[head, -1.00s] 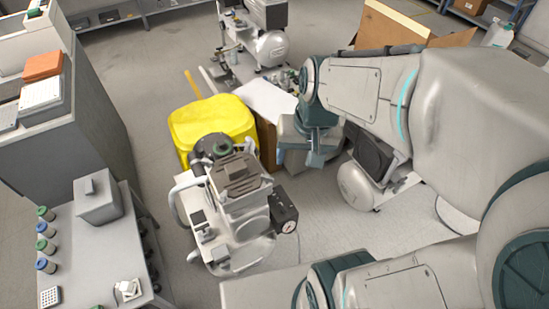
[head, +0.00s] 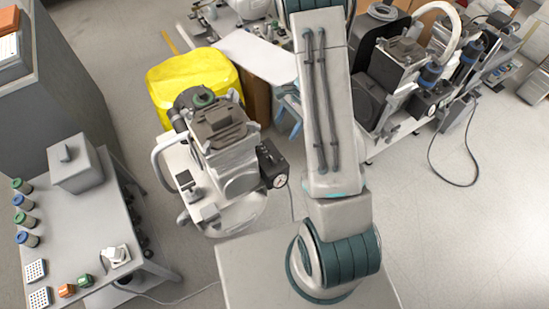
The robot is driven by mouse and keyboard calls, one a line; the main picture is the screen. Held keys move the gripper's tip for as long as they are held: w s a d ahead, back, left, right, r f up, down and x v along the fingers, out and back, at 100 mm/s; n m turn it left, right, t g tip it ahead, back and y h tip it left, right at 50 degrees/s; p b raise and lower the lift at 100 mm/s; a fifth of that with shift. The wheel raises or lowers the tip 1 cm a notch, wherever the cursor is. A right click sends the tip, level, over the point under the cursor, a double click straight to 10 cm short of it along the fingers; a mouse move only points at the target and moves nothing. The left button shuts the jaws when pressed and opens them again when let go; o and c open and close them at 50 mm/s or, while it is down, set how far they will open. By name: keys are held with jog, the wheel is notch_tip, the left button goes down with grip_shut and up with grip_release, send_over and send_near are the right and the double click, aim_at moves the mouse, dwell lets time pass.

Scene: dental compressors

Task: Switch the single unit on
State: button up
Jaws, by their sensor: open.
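A compressor with one grey-and-black motor head (head: 222,128) stands on the floor left of centre, on a pale tank with a looped handle; it appears to be the single unit. A black box with a round gauge (head: 272,165) sits on its right side. I cannot make out the position of any switch. My gripper (head: 289,118) shows only in part, as blue fingers at the left edge of my arm, right of the compressor and apart from it. It is open, and I see nothing between the fingers. My arm hides the rest.
A larger compressor assembly (head: 405,75) stands at the right, its cable on the floor. A yellow container (head: 165,88) and a white-topped box (head: 255,55) are behind the single unit. A table (head: 85,235) with small items is at the left. Floor at lower right is clear.

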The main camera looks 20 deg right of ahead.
aim_at(273, 159)
jog(key=shift+m, duration=0.3)
jog(key=x, duration=0.5)
jog(key=b+x, duration=0.1)
jog(key=x, duration=0.4)
jog(key=d+x, duration=0.1)
jog(key=x, duration=0.4)
jog(key=shift+w+f+b, duration=0.1)
jog(key=shift+f+b, duration=0.3)
jog(key=c, duration=1)
